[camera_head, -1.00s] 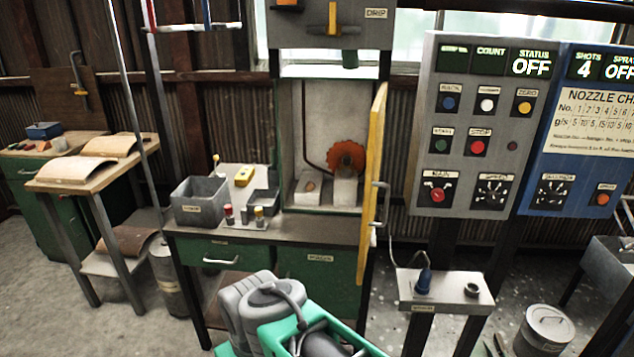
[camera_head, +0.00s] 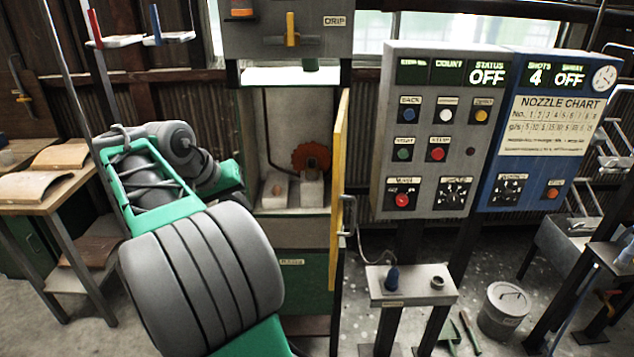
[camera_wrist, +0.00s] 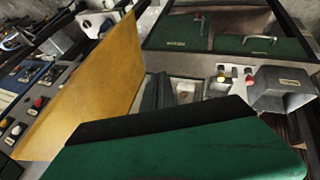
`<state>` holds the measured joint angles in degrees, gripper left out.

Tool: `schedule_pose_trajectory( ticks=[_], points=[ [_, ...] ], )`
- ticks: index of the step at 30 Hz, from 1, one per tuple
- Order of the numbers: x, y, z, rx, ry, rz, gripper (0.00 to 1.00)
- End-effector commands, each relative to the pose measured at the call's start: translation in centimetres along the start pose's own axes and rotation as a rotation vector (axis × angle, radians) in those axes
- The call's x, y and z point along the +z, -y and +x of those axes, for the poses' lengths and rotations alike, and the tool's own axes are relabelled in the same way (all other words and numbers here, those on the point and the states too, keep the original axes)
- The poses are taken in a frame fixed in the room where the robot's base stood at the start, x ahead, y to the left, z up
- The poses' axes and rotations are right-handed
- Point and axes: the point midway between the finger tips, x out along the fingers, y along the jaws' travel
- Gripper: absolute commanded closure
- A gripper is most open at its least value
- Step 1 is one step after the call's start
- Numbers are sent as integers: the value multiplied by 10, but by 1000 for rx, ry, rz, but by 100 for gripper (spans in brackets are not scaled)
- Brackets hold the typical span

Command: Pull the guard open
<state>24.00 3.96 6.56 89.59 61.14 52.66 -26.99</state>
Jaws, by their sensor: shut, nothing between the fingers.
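The guard (camera_head: 340,190) is a yellow panel at the right side of the grey booth. It stands swung out, nearly edge-on in the head view, with a grey handle (camera_head: 348,216) on its right face. The booth front is uncovered, showing an orange-brown toothed disc (camera_head: 311,158). In the wrist view the guard (camera_wrist: 108,85) is a broad yellow sheet left of my gripper (camera_wrist: 158,82). The dark fingers are together and empty, apart from the sheet as far as I can tell. In the head view my arm hides the gripper.
The control panel (camera_head: 432,130) and blue nozzle panel (camera_head: 540,130) stand right of the guard. A small pedestal box (camera_head: 410,287) and a bucket (camera_head: 503,310) are below. A grey bin (camera_wrist: 283,88) is on the bench in the wrist view. A wooden table (camera_head: 45,190) stands left.

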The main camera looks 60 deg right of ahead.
Motion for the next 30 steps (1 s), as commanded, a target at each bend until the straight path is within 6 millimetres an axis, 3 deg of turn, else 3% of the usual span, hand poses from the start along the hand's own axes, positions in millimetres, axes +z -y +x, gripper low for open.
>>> schedule_pose_trajectory(
  ticks=[1,3,6,11,24,30],
  points=[
    [-20,-37,-2,73,39,99,100],
    [-28,-71,2,148,81,205,100],
    [-29,-96,7,205,120,294,100],
    [-22,-102,24,222,132,323,100],
    [-8,-120,109,221,132,321,100],
    [0,-150,114,220,128,322,100]
  ],
)
